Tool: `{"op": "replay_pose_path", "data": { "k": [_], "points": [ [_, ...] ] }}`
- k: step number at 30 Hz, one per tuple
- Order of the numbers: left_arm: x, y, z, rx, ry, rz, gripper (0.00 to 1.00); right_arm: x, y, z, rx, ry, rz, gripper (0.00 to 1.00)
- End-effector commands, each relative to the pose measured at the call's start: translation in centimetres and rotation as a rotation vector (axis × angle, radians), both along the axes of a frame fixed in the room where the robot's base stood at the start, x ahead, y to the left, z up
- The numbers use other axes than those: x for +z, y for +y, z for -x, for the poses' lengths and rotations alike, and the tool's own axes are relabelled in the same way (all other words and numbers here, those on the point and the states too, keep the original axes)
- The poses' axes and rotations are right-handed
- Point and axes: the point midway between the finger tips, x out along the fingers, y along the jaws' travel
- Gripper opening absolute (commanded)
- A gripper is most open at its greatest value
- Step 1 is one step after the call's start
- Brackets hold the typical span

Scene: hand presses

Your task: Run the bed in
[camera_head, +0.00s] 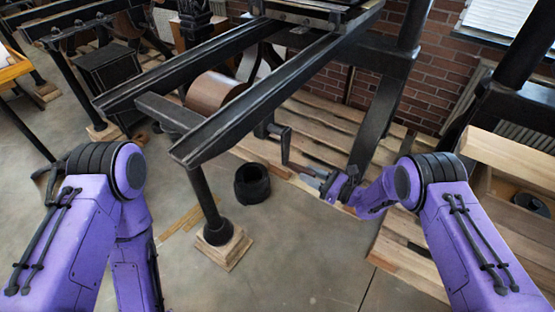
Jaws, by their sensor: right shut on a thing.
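The hand press has two long dark rails (270,97) running from the lower left up to the top edge. The bed (305,10) appears to be at the upper end of the rails, cut by the top edge. A brown drum (213,92) sits between the rails. A dark crank (285,145) hangs on the right side of the rails. My right gripper (318,180) is shut on the crank's handle, at its low end; the fingers are small and partly hard to make out.
A dark round bucket (251,184) stands on the floor below the rails. A post on a wooden block (224,249) supports the near end. Wooden pallets (340,130) lie beneath the press. Another press stands at the right edge. The front floor is clear.

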Motion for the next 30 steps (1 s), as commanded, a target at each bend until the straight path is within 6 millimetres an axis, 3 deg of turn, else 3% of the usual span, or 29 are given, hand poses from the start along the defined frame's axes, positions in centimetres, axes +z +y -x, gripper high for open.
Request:
{"op": "replay_pose_path", "data": {
  "k": [2, 3, 6, 8, 17, 30],
  "points": [
    [0.0, 0.0, 0.0, 0.0, 0.0, 0.0, 0.43, -0.4, 0.4, 0.5, 0.013, 0.008, 0.003, 0.07],
    [0.0, 0.0, 0.0, 0.0, 0.0, 0.0, 0.43, -0.4, 0.4, 0.5, 0.013, 0.008, 0.003, 0.47],
    [0.0, 0.0, 0.0, 0.0, 0.0, 0.0, 0.43, -0.3, 0.5, 0.4, 0.013, 0.007, 0.003, 0.79],
    [0.0, 0.0, 0.0, 0.0, 0.0, 0.0, 0.43, -0.3, 0.4, 0.4, 0.012, 0.005, 0.003, 0.96],
    [0.1, 0.0, 0.0, 0.0, 0.0, 0.0, 0.43, -0.2, 0.0, 0.4, 0.006, 0.003, 0.005, 0.96],
    [1.8, 0.0, 0.0, 0.0, 0.0, 0.0, 0.43, -0.1, -4.3, 3.2, 0.004, 0.004, 0.003, 0.96]
  ]
}}
